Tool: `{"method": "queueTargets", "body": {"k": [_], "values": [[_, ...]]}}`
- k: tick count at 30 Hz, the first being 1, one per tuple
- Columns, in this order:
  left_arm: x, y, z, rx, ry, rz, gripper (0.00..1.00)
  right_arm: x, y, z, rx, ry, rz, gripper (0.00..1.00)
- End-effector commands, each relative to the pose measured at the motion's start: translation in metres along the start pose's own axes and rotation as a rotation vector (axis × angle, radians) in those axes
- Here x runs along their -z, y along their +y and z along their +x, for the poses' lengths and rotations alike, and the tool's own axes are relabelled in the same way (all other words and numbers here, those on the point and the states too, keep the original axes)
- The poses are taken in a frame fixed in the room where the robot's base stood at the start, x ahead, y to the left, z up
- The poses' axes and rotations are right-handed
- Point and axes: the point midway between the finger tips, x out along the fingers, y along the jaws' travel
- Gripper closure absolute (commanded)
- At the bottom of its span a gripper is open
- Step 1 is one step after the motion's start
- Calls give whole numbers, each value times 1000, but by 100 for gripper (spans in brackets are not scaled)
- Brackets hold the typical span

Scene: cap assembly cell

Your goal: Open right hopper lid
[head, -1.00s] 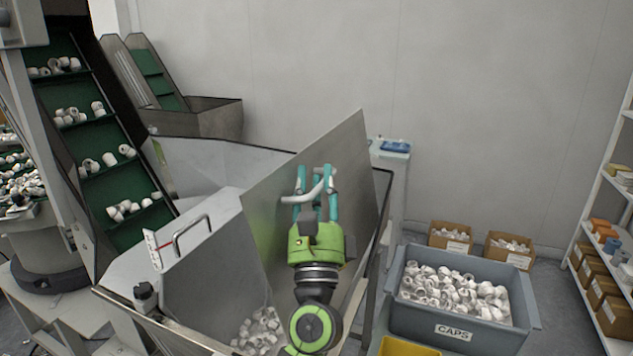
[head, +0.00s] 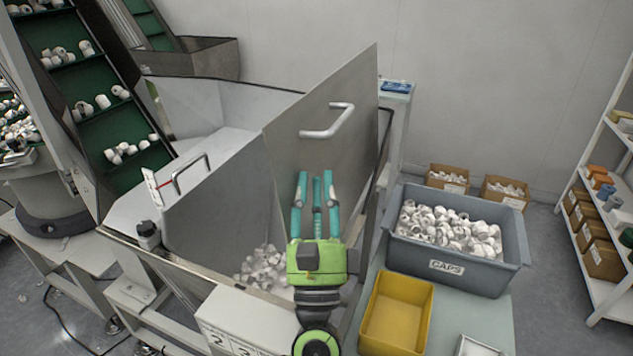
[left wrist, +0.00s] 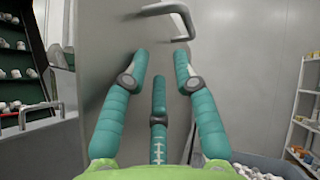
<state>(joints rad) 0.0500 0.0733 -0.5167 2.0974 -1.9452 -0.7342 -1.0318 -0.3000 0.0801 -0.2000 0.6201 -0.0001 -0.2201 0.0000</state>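The right hopper lid (head: 345,100) is a grey metal panel standing raised and tilted in the head view, with white caps (head: 265,266) showing in the open hopper below it. Its pale bar handle (head: 328,122) is on the face toward me. The lid (left wrist: 115,50) and handle (left wrist: 172,14) also show in the left wrist view. My left gripper (head: 316,178) is open and empty, below the handle and apart from it; its teal fingers (left wrist: 158,62) are spread in the left wrist view. My right gripper is not in view.
The left hopper lid (head: 215,170) with its own handle lies beside the opening. At right are a grey CAPS bin (head: 400,250), a yellow bin (head: 368,325) and a white shelf (head: 605,185). A green conveyor (head: 85,85) rises at left.

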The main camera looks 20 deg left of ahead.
Motion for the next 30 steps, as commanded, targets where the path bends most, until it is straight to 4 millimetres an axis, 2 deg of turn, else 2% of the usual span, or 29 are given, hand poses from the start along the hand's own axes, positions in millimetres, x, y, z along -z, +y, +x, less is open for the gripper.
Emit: {"method": "queueTargets", "body": {"k": [5, 30], "values": [[1, 2, -3, -3, 0, 0, 70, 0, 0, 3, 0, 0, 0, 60], [2, 7, -62, -2, 1, -1, 70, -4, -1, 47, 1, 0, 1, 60]]}}
